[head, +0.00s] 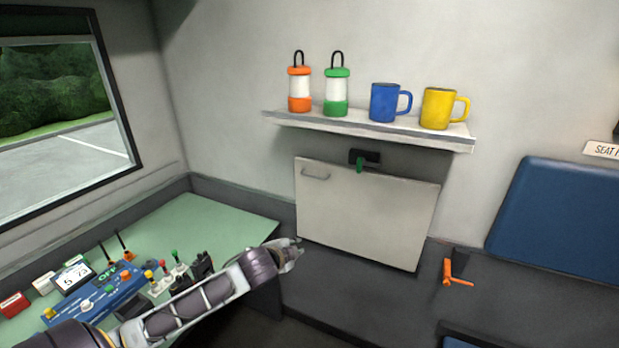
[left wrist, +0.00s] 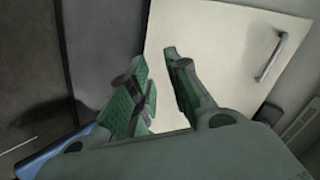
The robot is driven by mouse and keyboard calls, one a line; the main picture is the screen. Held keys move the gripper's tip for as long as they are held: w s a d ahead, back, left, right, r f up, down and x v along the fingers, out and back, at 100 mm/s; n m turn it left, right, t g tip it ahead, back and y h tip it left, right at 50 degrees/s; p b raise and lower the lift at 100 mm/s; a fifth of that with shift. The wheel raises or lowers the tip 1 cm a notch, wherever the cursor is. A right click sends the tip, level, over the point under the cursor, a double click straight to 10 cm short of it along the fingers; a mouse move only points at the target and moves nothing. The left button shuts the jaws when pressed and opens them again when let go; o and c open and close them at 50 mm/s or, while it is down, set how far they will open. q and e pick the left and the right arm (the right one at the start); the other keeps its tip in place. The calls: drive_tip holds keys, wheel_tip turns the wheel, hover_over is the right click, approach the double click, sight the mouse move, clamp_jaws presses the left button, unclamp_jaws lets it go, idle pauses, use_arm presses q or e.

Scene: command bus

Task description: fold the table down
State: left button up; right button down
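The table is a pale panel (head: 366,215) standing upright against the wall below the shelf, with a metal handle (head: 316,174) at its upper left. My left gripper (head: 292,254) is in front of the panel's lower left corner, low and empty. In the left wrist view its fingers (left wrist: 156,60) are apart, with the panel (left wrist: 205,40) and the handle (left wrist: 271,57) beyond them. I cannot tell whether it touches the panel. My right gripper is not in view.
The shelf (head: 378,126) above holds an orange lantern (head: 300,90), a green lantern (head: 337,92), a blue mug (head: 385,102) and a yellow mug (head: 437,108). A green desk (head: 205,225) with a control box is at left. An orange crank (head: 452,273) and blue seat (head: 560,220) are at right.

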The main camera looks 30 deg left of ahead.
use_arm(q)
drive_tip(key=w+a+r+m+t, duration=0.2)
drive_tip(key=w+r+m, duration=0.1)
drive_tip(key=r, duration=0.4)
drive_tip(key=w+a+r+m+t, duration=0.2)
drive_tip(key=w+r, duration=0.3)
drive_tip(key=r, duration=0.3)
drive_tip(key=shift+w+a+r+m+h, duration=0.3)
drive_tip(key=shift+a+m, duration=0.2)
drive_tip(key=shift+a, duration=0.3)
drive_tip(key=shift+w+f, duration=0.1)
drive_tip(key=shift+w, duration=0.1)
approach(309, 176)
drive_tip(key=shift+r+x, duration=0.2)
drive_tip(key=shift+x, duration=0.8)
drive_tip(key=shift+p+x, duration=0.55)
drive_tip(key=shift+x, duration=3.75)
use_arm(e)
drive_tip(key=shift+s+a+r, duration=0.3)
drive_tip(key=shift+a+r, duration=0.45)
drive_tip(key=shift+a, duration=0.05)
use_arm(q)
drive_tip(key=shift+f, duration=0.2)
drive_tip(key=shift+s, duration=0.1)
clamp_jaws()
